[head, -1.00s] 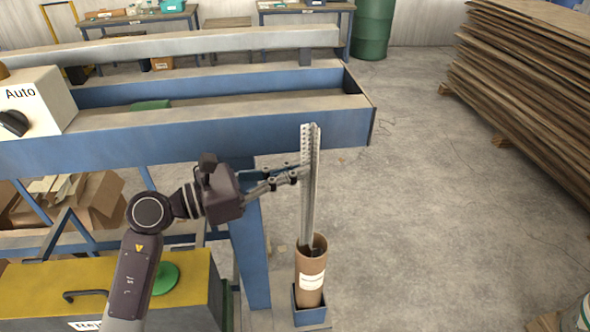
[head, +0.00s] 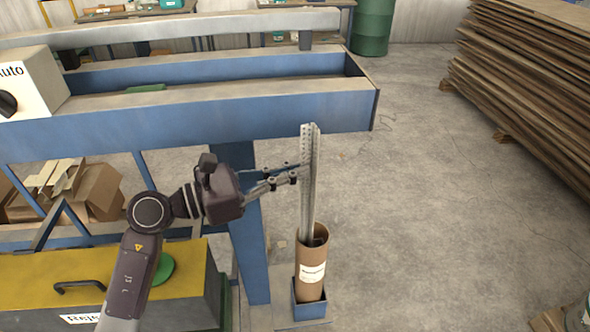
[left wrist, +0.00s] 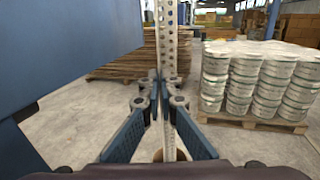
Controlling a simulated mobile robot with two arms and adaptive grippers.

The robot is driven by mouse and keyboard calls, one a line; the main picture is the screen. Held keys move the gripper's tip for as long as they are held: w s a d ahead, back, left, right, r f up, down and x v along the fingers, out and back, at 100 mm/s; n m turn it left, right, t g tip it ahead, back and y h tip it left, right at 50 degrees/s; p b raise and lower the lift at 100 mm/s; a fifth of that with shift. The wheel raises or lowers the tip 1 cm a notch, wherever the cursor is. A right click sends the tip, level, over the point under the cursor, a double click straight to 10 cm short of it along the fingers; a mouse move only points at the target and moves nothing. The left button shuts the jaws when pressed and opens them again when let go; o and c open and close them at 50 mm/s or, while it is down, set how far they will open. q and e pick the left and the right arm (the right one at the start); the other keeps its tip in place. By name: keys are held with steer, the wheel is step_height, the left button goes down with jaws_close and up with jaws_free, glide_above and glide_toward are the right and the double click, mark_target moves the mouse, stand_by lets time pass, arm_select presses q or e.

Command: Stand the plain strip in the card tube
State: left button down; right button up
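A long grey metal strip (head: 308,185) stands nearly upright, its lower end within the mouth of the brown card tube (head: 312,262). Holes show along it, and it looks like an angle or two pieces side by side; I cannot tell which. The tube has a white label and stands in a small blue holder. My left gripper (head: 297,174) comes in from the left, its fingertips at the strip partway up. In the left wrist view the fingers close around the perforated strip (left wrist: 171,45). How deep the strip sits is hidden. My right gripper is not in view.
A blue machine frame (head: 200,130) with an "Auto" switch box (head: 30,85) stands behind and left of the strip. A yellow-topped bench (head: 110,265) is at lower left. A stack of boards (head: 530,80) is at right. The floor between is clear.

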arm_select(q)
step_height(320, 180, down, 7)
steer(key=b, duration=0.6)
steer(key=shift+f, duration=0.15)
stand_by(1.0)
steer(key=c, duration=2.6)
jaws_free()
steer(key=o, duration=0.5)
steer(key=v, duration=0.8)
steer(key=shift+s+b, duration=0.1)
steer(key=shift+b, duration=0.2)
